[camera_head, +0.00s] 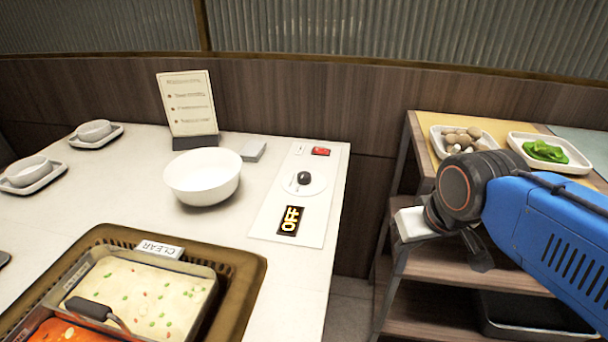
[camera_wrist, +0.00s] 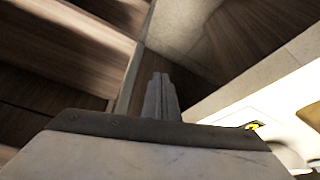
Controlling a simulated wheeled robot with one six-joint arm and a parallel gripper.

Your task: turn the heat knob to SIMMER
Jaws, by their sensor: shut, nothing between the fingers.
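The heat knob (camera_head: 304,178) is a small black knob on a round white dial, set in a white control panel (camera_head: 265,215) at the right end of the table. The display (camera_head: 290,221) below it reads OFF in yellow letters. My gripper (camera_head: 481,264) hangs to the right of the table, in front of the shelf and well apart from the knob. In the wrist view its fingers (camera_wrist: 160,88) are together and empty. A bit of yellow display (camera_wrist: 252,126) shows at the right there; I cannot make out the knob in that view.
A red switch (camera_head: 320,151) sits at the panel's top. A white bowl (camera_head: 203,178) stands left of the panel. A framed pot with pale and orange sauces (camera_head: 140,295) is at the front left. The wooden shelf (camera_head: 440,268) holds trays of mushrooms and greens.

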